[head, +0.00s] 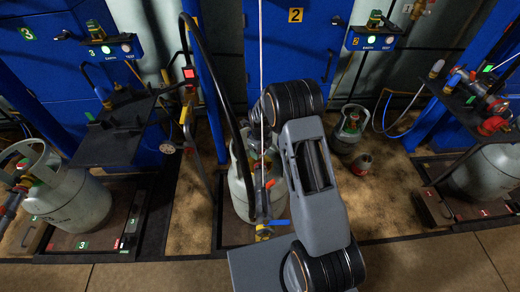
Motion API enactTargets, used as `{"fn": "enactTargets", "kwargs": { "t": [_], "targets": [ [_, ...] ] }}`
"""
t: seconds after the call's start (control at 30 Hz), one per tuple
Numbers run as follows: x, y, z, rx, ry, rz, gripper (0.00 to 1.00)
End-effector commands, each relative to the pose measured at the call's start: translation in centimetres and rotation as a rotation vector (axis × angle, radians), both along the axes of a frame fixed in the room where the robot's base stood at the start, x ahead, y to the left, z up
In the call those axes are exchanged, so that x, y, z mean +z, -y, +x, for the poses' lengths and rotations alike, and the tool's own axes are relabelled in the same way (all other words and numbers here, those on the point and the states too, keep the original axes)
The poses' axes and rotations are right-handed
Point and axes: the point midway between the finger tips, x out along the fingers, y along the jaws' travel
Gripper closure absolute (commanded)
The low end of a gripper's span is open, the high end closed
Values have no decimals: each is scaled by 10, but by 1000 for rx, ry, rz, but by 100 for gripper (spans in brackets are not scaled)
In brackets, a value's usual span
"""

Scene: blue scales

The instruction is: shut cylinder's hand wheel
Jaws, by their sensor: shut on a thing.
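A pale grey gas cylinder (238,192) stands upright in the middle of the head view, in bay 2. My grey and black arm (315,185) reaches across its right side and hides part of its top. The hand wheel on this cylinder cannot be made out behind my arm and the hose. My gripper is hidden behind my arm, so its hold on anything cannot be seen. A filling fitting with a blue lever (276,222) and a yellow part (263,234) hangs in front of the cylinder.
A black hose (215,85) loops down in front of the middle cylinder. Other cylinders stand at the left (70,200) and right (488,170). Two small bottles (349,132) stand right of my arm. Blue posts (203,75) and a dark shelf (118,140) flank the bay.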

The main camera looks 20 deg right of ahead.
Motion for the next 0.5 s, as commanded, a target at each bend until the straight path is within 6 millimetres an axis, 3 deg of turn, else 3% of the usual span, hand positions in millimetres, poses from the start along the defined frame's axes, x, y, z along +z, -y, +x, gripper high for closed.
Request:
{"fn": "enactTargets", "kwargs": {
  "t": [0.5],
  "targets": [
    [1,-1,1,-192,4,0,57]
  ]
}}
